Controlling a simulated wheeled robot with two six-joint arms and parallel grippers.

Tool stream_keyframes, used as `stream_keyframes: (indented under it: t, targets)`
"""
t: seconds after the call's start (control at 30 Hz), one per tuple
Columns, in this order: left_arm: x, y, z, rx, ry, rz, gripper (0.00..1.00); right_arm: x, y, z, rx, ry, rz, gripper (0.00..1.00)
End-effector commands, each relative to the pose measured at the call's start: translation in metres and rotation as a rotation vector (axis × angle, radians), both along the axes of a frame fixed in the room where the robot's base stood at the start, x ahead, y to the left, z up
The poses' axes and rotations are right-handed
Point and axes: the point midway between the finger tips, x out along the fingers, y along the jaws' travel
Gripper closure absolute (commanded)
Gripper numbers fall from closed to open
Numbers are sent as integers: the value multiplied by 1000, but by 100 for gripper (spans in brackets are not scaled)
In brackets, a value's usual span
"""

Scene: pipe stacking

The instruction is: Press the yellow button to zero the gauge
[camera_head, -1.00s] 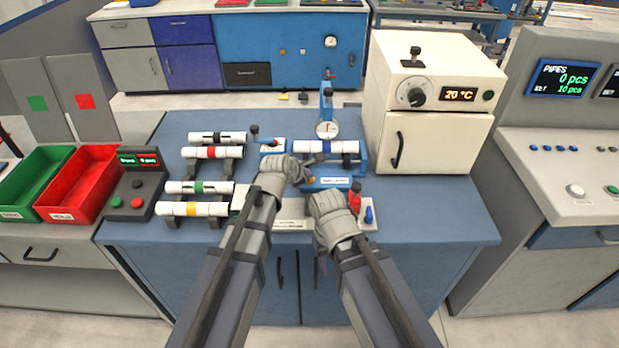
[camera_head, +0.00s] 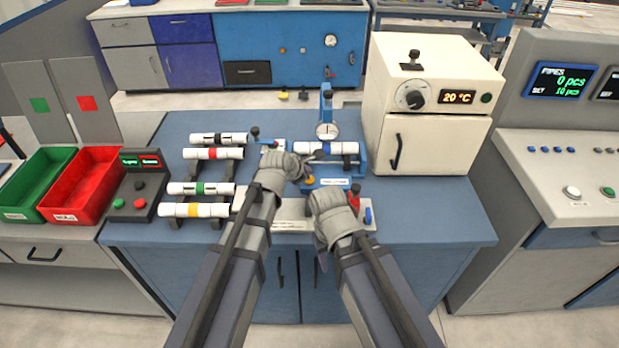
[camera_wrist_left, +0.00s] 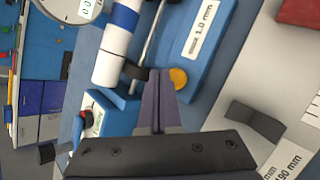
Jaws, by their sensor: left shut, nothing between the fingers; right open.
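The yellow button (camera_head: 310,180) sits on the blue base of the gauge stand; in the left wrist view it (camera_wrist_left: 179,77) is just right of my fingertips. The round dial gauge (camera_head: 326,131) stands above a white pipe with a blue band (camera_head: 338,148), which lies in the stand. The gauge's lower edge (camera_wrist_left: 75,8) and the pipe (camera_wrist_left: 118,42) also show in the left wrist view. My left gripper (camera_head: 306,162) is shut and empty, close to the button; contact cannot be told. My right gripper (camera_head: 330,198) is open, low and to the right; its fingers are mostly hidden.
Several banded pipes (camera_head: 201,188) lie on racks at the left. A green bin (camera_head: 33,182), a red bin (camera_head: 82,183) and a button box (camera_head: 135,190) stand further left. A white oven (camera_head: 428,110) stands at the right. The right side of the bench is clear.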

Motion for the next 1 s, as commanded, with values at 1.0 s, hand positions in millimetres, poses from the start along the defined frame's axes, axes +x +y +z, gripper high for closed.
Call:
stream_keyframes:
  t: [1.0]
  targets:
    - [0,0,49,0,0,0,100,0,0,49,0,0,0,50]
